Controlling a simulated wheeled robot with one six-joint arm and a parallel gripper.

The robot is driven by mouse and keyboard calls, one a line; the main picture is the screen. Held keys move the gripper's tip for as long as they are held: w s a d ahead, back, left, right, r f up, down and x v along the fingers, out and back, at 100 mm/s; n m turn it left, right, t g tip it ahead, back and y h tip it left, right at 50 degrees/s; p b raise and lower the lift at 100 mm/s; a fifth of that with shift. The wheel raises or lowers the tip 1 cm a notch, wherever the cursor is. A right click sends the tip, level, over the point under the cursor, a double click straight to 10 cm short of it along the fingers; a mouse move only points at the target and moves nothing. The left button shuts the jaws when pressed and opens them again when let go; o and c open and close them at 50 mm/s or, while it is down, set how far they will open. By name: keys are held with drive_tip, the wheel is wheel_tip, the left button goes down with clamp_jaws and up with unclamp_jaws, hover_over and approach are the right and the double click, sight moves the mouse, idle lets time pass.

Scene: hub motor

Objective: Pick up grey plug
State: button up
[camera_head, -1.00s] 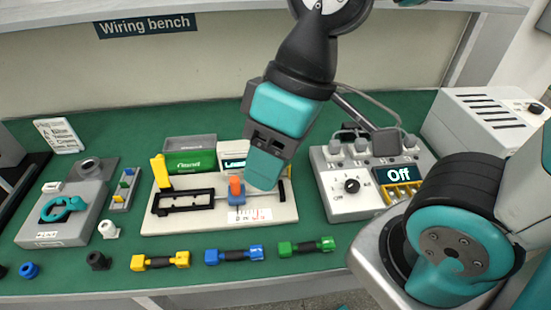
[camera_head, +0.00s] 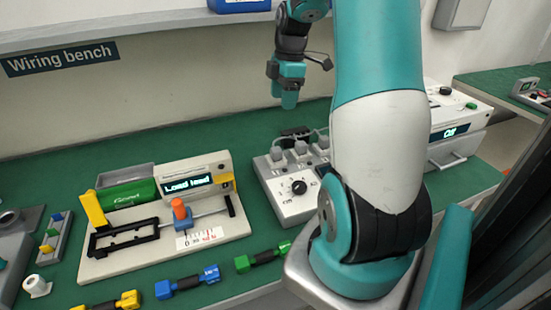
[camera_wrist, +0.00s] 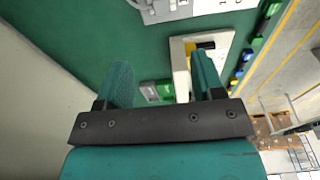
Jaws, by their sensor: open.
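Grey plug-like heads stand in a row along the back of a white control box (camera_head: 290,205): a left one (camera_head: 277,154), a middle one (camera_head: 301,148) and a right one (camera_head: 323,142), partly by my arm. I cannot tell which is the grey plug. My gripper (camera_head: 289,98) hangs above and behind the box, apart from it. In the wrist view my gripper (camera_wrist: 162,82) is open, with nothing between its fingers; the box edge (camera_wrist: 190,10) shows at the top.
A cream test rig (camera_head: 150,245) with a "Load lead" display (camera_head: 188,184) stands left of the box. Blue (camera_head: 188,282) and green (camera_head: 263,256) leads lie in front. My arm hides part of the box.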

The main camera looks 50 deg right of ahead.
sight(276, 149)
drive_tip(key=f, duration=0.5)
drive_tip(key=a+f+p, duration=0.1)
drive_tip(key=f, duration=0.5)
drive_tip(key=w+a+f+p, duration=0.1)
drive_tip(key=f, duration=0.5)
drive_tip(key=c, duration=1)
